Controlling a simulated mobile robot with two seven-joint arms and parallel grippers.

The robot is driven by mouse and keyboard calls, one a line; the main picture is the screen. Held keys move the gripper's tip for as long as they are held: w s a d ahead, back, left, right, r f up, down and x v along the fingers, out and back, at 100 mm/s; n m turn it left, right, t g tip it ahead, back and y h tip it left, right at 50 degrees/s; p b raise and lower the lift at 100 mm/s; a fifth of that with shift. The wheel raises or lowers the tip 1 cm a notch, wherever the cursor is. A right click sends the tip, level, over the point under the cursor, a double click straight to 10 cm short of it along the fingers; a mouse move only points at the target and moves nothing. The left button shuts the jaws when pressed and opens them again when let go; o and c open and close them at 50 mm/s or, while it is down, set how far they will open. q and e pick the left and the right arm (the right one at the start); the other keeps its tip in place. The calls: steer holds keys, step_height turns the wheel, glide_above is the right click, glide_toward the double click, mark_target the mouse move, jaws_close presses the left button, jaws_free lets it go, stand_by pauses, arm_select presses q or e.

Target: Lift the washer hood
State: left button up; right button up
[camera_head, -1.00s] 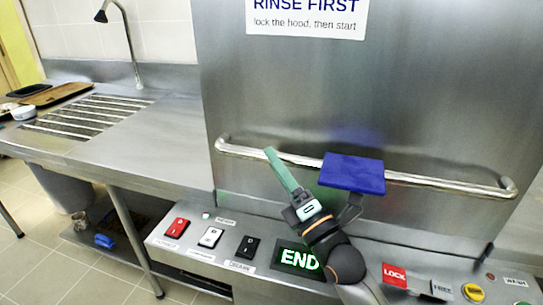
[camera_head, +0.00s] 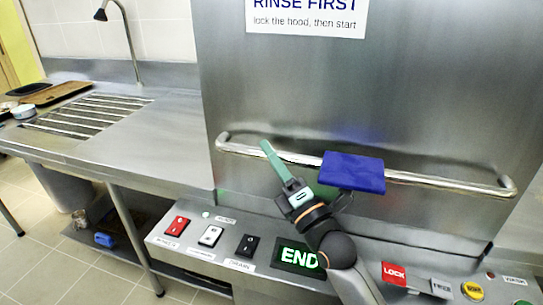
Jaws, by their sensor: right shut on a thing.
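The washer hood (camera_head: 400,90) is a large steel panel filling the right half of the view. It looks down, its lower part close behind the control panel. A long steel handle bar (camera_head: 430,181) runs across its front. My right gripper (camera_head: 266,147) comes up from below, and its green finger crosses the bar left of the middle. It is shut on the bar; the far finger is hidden. A blue block (camera_head: 352,172) stands in front of the bar beside the gripper. I cannot tell whether it touches the bar. My left gripper is not in view.
A steel counter (camera_head: 110,140) with a tap stands left.

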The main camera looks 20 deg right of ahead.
jaws_close()
stand_by(0.8)
